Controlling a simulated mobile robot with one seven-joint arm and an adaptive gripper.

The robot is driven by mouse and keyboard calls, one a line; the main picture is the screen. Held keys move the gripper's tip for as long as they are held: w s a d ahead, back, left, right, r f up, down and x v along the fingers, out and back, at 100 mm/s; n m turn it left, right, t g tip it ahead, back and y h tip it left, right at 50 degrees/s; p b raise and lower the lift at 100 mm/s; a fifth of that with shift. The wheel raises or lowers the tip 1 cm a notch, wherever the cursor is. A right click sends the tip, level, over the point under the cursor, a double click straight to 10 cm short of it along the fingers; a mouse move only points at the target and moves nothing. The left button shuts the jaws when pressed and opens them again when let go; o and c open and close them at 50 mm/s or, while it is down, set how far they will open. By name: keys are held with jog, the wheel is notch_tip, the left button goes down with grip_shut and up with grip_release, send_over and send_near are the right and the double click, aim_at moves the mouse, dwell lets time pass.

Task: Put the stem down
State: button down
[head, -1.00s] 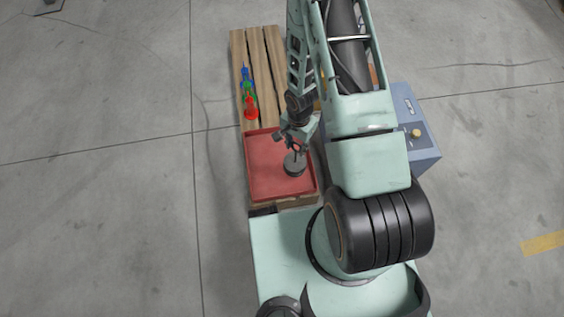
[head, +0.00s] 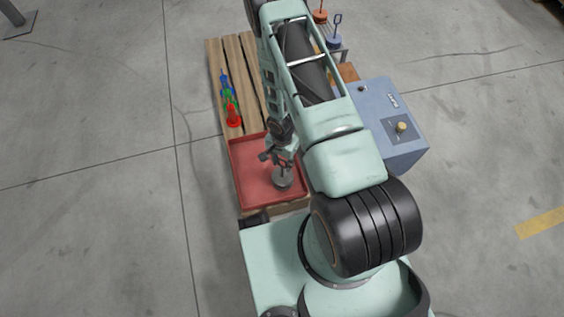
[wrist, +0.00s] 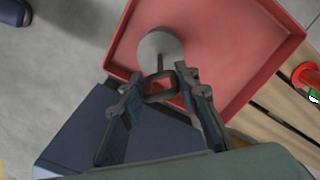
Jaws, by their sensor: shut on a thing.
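The stem (head: 282,181) is a dark grey disc with a thin rod and a loop handle. It is over the near right part of the red tray (head: 237,180); I cannot tell if the disc touches the tray floor. In the wrist view the stem's round disc (wrist: 160,46) shows against the red tray (wrist: 235,40). My gripper (wrist: 161,88) is shut on the stem's loop, with a finger on each side. In the head view my gripper (head: 281,162) is small, just above the disc.
The tray stands on a wooden slatted platform (head: 219,75). Blue, green and red pieces (head: 233,120) are beyond the tray. A blue box (head: 410,155) with a yellow knob stands to the right. An orange stem (head: 320,16) and a blue stem (head: 334,41) are at the back.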

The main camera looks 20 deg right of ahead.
jog(key=c, duration=1.5)
grip_release()
jog(key=shift+f, duration=0.1)
jog(key=shift+o, duration=0.2)
notch_tip(320, 180, up, 12)
jog(key=p, duration=0.3)
jog(key=shift+p, duration=0.4)
